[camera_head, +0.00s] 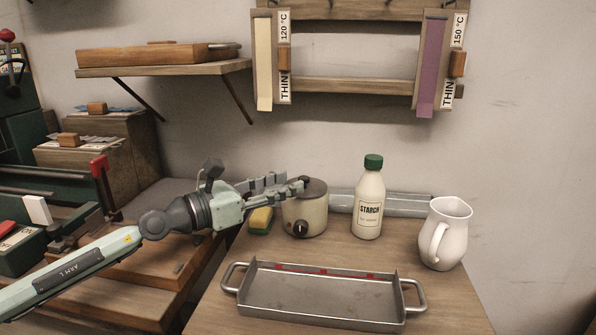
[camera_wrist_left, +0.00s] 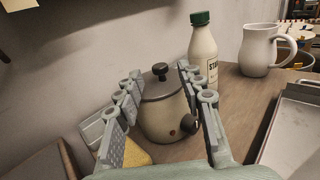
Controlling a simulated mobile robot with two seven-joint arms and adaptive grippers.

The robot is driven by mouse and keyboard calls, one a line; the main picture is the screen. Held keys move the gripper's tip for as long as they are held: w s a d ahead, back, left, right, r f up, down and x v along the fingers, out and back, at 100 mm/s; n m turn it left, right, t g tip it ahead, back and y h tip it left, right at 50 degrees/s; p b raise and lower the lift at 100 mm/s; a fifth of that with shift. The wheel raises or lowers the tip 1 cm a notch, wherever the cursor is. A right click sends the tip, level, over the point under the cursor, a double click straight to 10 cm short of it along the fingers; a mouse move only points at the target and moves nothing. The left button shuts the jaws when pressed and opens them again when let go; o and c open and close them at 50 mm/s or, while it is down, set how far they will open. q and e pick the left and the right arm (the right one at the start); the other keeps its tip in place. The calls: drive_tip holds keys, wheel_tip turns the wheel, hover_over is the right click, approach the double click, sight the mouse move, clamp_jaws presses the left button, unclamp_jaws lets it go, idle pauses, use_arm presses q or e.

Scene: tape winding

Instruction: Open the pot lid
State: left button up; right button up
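The pot (camera_head: 303,217) is small and cream-coloured with a dark knob on its front, and stands on the wooden table. Its grey lid (camera_head: 314,188) sits on top; the lid's dark round handle (camera_wrist_left: 160,70) shows in the left wrist view. My left gripper (camera_head: 285,184) reaches in from the left at lid height. In the left wrist view its fingers (camera_wrist_left: 160,88) are spread wide, with the lid and pot seen between them and nothing held. Whether a finger touches the lid, I cannot tell. My right gripper is in neither view.
A yellow sponge (camera_head: 260,220) is left of the pot. A starch bottle (camera_head: 369,200) and a white jug (camera_head: 445,235) stand to its right. A metal tray (camera_head: 322,297) lies in front. A grey metal piece (camera_head: 405,205) lies behind the bottle. A shelf (camera_head: 160,68) hangs above left.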

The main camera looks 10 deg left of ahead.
sight(300, 179)
use_arm(q)
drive_tip(key=shift+p+x, duration=0.35)
drive_tip(key=shift+x, duration=1.6)
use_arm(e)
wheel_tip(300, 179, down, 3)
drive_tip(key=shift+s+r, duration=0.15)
use_arm(q)
clamp_jaws()
